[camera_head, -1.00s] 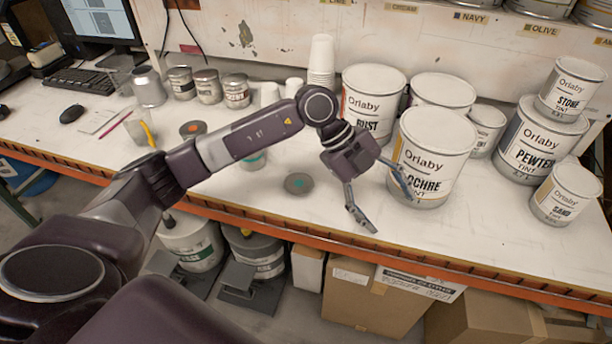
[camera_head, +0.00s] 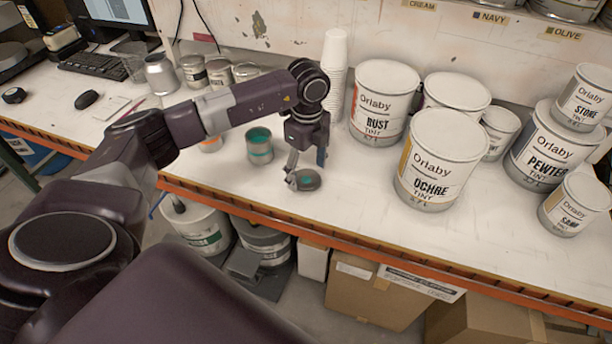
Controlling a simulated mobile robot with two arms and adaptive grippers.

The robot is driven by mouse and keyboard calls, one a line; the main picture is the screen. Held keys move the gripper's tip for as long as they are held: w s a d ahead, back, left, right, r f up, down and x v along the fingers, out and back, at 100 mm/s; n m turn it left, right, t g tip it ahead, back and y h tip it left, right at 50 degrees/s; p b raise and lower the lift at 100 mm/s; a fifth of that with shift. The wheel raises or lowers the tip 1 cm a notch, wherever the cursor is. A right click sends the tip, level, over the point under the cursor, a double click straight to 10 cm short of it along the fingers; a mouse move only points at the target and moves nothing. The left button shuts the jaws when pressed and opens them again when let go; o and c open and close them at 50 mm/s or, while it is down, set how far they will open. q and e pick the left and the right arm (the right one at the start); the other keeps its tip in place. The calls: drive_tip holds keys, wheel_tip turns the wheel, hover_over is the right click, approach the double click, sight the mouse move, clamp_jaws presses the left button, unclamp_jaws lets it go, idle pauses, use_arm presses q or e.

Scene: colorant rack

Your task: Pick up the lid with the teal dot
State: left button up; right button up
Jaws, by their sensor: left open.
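The lid with the teal dot (camera_head: 309,181) is a small dark grey disc lying on the white bench near its front edge. My left gripper (camera_head: 305,176) points down at the lid, its fingers apart, one at the lid's left side and one at its far right side. I cannot tell whether the fingers touch the lid. My right gripper does not show.
A small can with a teal top (camera_head: 259,146) stands left of the lid. The OCHRE can (camera_head: 437,165) and RUST can (camera_head: 380,105) stand to the right, with a stack of white cups (camera_head: 334,68) behind. The bench front between lid and OCHRE can is clear.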

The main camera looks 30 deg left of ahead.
use_arm(q)
drive_tip(key=shift+f, duration=0.55)
drive_tip(key=c, duration=0.6)
drive_tip(key=shift+c, duration=0.2)
drive_tip(key=shift+d+r, duration=0.1)
drive_tip(key=shift+r, duration=0.05)
